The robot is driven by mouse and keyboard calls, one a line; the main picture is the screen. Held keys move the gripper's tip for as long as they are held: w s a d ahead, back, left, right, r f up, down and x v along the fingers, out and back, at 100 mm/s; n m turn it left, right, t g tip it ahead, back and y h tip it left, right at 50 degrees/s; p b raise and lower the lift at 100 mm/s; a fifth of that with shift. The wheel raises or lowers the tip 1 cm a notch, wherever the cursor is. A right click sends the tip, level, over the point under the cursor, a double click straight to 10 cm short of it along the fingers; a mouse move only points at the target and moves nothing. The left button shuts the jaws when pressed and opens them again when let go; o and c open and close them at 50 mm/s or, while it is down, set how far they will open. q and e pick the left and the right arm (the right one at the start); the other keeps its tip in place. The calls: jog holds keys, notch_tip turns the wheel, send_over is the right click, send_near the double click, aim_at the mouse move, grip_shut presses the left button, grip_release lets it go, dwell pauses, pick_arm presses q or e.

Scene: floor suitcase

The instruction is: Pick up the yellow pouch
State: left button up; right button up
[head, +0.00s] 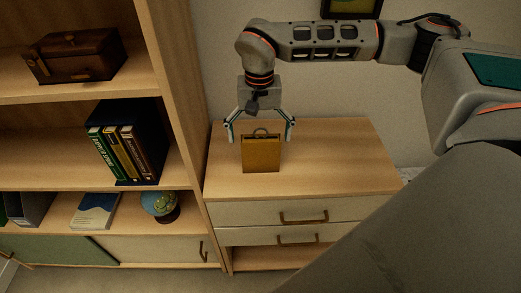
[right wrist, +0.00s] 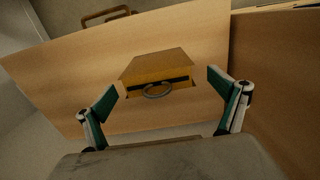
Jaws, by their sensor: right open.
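The yellow pouch (head: 261,155) stands upright on top of the wooden drawer cabinet, with a dark loop handle on its top. My right gripper (head: 261,137) is open above it, its two fingers spread to the left and right of the pouch's upper part. In the right wrist view the pouch (right wrist: 157,66) lies ahead between the open fingers (right wrist: 162,98), with its ring handle toward me. I see no contact between fingers and pouch. My left gripper is in neither view.
The drawer cabinet (head: 350,168) has free top surface right of the pouch. A tall wooden shelf (head: 188,90) stands close on the left, holding a brown case (head: 75,57), books (head: 125,152) and a globe (head: 160,205). A picture frame (head: 350,8) hangs on the wall behind.

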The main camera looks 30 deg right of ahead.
aim_at(261, 154)
jog(key=f, duration=0.6)
jog(key=shift+s+f, duration=0.2)
jog(key=shift+f, duration=0.2)
jog(key=shift+c, duration=0.4)
jog(key=c, duration=1.1)
